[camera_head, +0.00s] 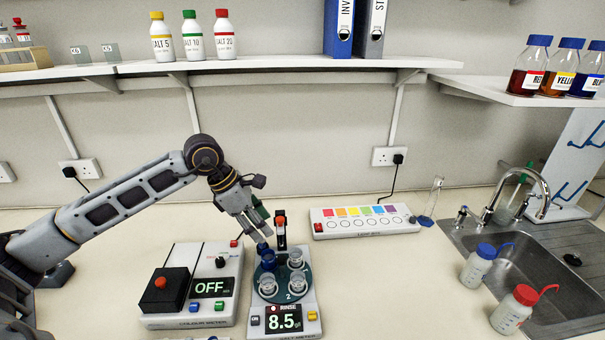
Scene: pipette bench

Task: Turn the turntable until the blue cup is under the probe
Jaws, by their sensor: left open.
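The teal turntable (281,284) sits on the salt meter (308,321) and carries several cups. The blue cup (267,260) is at its back left. Clear cups stand at back right (295,259), front right (297,280) and front left (267,283). The dark probe (281,236) with an orange-red top stands upright behind the disc, between the two back cups in the picture. My left gripper (262,232) is open, pointing down just above and behind the blue cup, left of the probe. I cannot tell whether a fingertip touches anything. My right gripper is not in view.
The colour meter (190,285), reading OFF, stands close on the left. A light box with coloured squares (364,221) lies at the back right. Wash bottles (478,266) and (514,309) stand by the sink (540,270). The bench between meter and sink is clear.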

